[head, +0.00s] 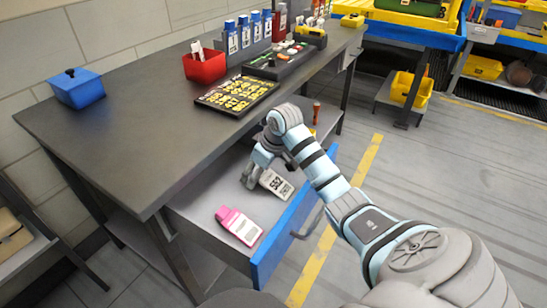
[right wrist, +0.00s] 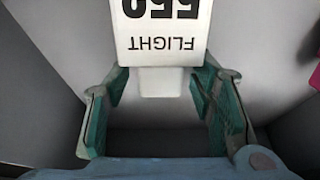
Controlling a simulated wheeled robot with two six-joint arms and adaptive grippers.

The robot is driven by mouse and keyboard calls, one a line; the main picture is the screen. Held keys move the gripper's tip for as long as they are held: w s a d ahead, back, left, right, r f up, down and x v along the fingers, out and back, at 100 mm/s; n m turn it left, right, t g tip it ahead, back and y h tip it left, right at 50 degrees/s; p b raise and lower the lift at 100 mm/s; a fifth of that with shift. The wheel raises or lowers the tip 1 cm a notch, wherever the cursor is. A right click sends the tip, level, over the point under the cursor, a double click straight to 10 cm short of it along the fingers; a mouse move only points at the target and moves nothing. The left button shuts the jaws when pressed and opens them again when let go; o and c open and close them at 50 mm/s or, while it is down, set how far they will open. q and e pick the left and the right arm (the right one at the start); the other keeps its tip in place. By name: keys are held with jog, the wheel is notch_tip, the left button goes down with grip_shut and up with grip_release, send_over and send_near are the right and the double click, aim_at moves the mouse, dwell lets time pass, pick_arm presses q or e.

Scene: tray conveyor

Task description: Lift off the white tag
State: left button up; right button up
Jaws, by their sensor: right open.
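The white tag (head: 277,184), printed with black text and a code, lies in the open drawer of the workbench. My right gripper (head: 252,182) is low in the drawer, at the tag's left end. In the right wrist view the gripper (right wrist: 157,90) is open, and the narrow end of the white tag (right wrist: 163,45) reaches between its fingertips. Gaps show beside that end, and I cannot tell whether a finger touches it. The tag reads FLIGHT upside down there. My left gripper is not in view.
A pink and white tag (head: 240,226) lies nearer in the same drawer, whose blue front (head: 290,232) has a handle. The dark benchtop (head: 150,130) above holds a blue box (head: 77,88), a red bin (head: 205,66) and a lettered board (head: 236,95).

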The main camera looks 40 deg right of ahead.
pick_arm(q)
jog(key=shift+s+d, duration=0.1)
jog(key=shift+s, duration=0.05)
pick_arm(e)
jog(key=shift+r, duration=0.15)
grip_shut()
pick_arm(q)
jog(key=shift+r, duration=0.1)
